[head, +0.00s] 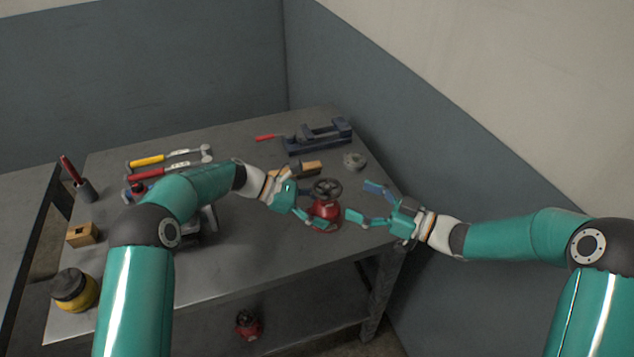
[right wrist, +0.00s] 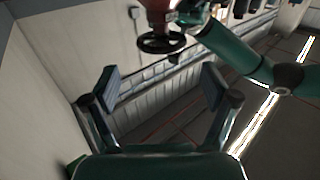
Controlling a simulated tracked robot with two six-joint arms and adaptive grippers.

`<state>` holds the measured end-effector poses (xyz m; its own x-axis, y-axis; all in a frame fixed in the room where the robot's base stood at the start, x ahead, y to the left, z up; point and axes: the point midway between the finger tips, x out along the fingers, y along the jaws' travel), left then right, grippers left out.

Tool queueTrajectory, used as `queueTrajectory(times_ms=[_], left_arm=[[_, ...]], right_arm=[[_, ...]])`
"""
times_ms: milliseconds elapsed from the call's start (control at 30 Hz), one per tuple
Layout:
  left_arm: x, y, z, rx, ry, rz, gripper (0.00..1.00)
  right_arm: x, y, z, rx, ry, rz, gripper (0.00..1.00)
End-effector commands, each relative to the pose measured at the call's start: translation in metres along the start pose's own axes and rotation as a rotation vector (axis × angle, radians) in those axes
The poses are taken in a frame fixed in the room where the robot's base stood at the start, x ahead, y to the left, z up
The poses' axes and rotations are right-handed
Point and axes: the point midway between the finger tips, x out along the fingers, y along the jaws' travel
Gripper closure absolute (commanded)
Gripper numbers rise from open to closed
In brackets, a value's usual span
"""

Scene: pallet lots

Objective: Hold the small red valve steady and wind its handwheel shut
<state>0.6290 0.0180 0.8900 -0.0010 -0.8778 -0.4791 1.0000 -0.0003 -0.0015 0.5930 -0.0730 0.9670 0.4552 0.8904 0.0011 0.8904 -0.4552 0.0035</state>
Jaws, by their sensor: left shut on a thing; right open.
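The small red valve (head: 325,211) stands upright near the right front corner of the grey workbench, with its dark handwheel (head: 326,187) on top. My left gripper (head: 312,215) is shut on the valve's body from the left. The arm partly hides that side. My right gripper (head: 367,202) is open and empty just right of the valve, its fingers pointing toward it. In the right wrist view the valve (right wrist: 160,7) and handwheel (right wrist: 160,43) appear upside down, beyond and above the open fingers of my right gripper (right wrist: 160,83). The handwheel is apart from those fingers.
A second red valve (head: 247,325) is on the lower shelf. Behind the held valve are a brush (head: 311,168), a blue vise (head: 318,138) and a grey round part (head: 354,160). Hammers (head: 165,159) lie at the back left; a yellow jar (head: 74,291) and wooden block (head: 82,235) stand left.

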Motion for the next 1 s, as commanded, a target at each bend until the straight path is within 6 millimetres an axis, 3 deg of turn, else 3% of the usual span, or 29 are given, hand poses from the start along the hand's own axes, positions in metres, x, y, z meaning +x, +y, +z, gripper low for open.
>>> queueTrajectory(times_ms=[400, 600, 1000], left_arm=[[0.0, 0.0, -0.001, 0.001, 0.002, 0.002, 0.5], [0.0, 0.001, -0.001, 0.001, 0.002, 0.002, 0.5], [-0.001, 0.001, -0.001, 0.002, 0.002, 0.003, 0.5]], right_arm=[[0.074, -0.002, 0.001, 0.001, 0.0, -0.005, 0.14], [0.101, -0.002, 0.001, 0.003, -0.001, -0.003, 0.14], [0.111, -0.001, 0.001, 0.004, -0.001, -0.001, 0.14]])
